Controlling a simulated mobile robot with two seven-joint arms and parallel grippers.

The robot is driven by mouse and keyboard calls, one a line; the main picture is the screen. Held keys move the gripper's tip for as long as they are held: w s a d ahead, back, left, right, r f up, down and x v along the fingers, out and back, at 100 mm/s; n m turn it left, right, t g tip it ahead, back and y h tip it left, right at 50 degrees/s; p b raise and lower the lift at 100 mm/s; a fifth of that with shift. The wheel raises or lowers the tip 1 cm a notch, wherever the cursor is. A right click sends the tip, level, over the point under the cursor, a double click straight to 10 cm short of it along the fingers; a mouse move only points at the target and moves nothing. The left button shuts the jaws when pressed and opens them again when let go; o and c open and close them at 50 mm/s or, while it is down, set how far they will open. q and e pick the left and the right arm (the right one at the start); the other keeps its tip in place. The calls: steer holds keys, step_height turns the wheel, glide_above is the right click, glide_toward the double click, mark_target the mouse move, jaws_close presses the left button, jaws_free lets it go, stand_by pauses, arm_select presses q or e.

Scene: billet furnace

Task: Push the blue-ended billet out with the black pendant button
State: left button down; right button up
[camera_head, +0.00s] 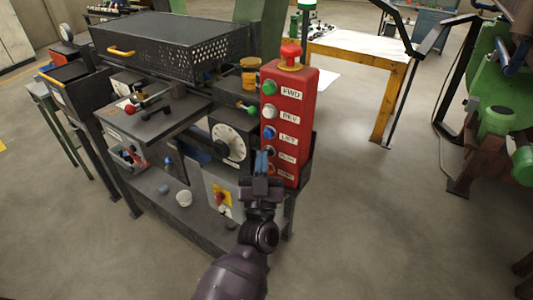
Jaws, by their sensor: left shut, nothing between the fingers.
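The red pendant box (297,125) stands upright right of centre, with a red mushroom knob on top. Down its face are a green button (269,88) labelled FWD, a white one (270,111), a blue one (270,132), and a black button (271,151), partly hidden, beside a label that seems to read PUSH. My left gripper (262,161) is shut and empty, its fingertips pointing up just in front of the lower buttons, close to the black one. I cannot tell whether it touches. I cannot make out a blue-ended billet. My right gripper is not in view.
A dark machine bench (150,195) with a perforated black cover (180,45), a white dial (229,143) and small knobs stands left of the pendant. A wooden-framed table (360,48) is behind. Green machinery (495,85) is at the right. The floor between is clear.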

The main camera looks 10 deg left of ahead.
arm_select(q)
steer(key=shift+s+a+r+p, duration=0.1)
steer(key=shift+s+r+p, duration=0.1)
steer(key=shift+s+p, duration=0.55)
steer(key=shift+s, duration=0.2)
steer(key=s, duration=0.1)
steer(key=s+a+p, duration=0.1)
steer(key=s, duration=0.2)
steer(key=shift+s+a+p, duration=0.3)
steer(key=shift+a+p, duration=0.1)
stand_by(0.4)
stand_by(0.3)
